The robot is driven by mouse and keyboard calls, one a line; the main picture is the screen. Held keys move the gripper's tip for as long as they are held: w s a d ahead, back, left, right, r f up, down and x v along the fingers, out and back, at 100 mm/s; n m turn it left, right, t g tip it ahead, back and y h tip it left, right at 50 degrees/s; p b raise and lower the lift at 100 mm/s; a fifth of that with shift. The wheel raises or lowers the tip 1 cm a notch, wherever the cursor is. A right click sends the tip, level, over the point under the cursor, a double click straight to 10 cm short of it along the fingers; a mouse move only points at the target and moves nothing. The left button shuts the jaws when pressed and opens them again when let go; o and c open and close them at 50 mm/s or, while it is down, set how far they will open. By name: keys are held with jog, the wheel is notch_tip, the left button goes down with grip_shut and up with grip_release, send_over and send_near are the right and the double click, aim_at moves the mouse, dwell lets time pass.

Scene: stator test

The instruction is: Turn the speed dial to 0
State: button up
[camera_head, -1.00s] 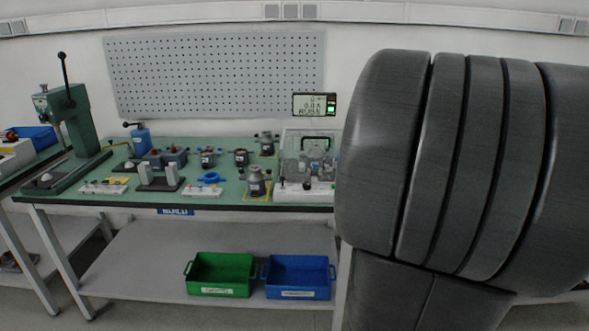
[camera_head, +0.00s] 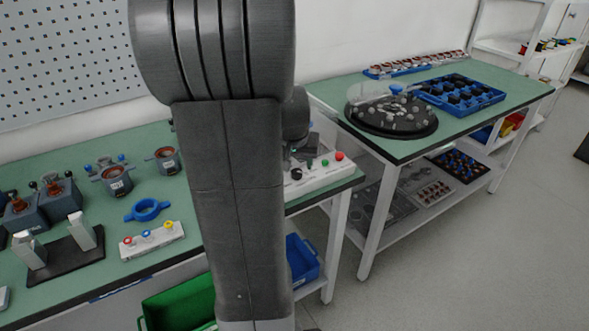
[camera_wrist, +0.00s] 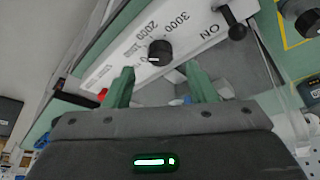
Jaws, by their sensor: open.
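The speed dial is a black round knob (camera_wrist: 158,50) on a white control panel (camera_wrist: 200,37), in the wrist view. Printed marks including 3000 and 2000 curve beside it. A short white line shows on the knob's lower edge; which mark it stands at I cannot tell. My gripper (camera_wrist: 160,74) is open, its two green fingers pointing at the panel just below the dial, one to each side. They do not hold the dial.
A black lever (camera_wrist: 236,31) by the ON label is right of the dial. A red button (camera_wrist: 103,94) is near the left finger. A blue ring (camera_head: 147,210) and several motor parts lie on the green bench (camera_head: 190,257). A second table (camera_head: 407,149) stands right.

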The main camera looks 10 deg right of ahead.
aim_at(297, 171)
jog(key=shift+x, duration=2)
jog(key=shift+c, duration=0.2)
jog(key=c, duration=0.9)
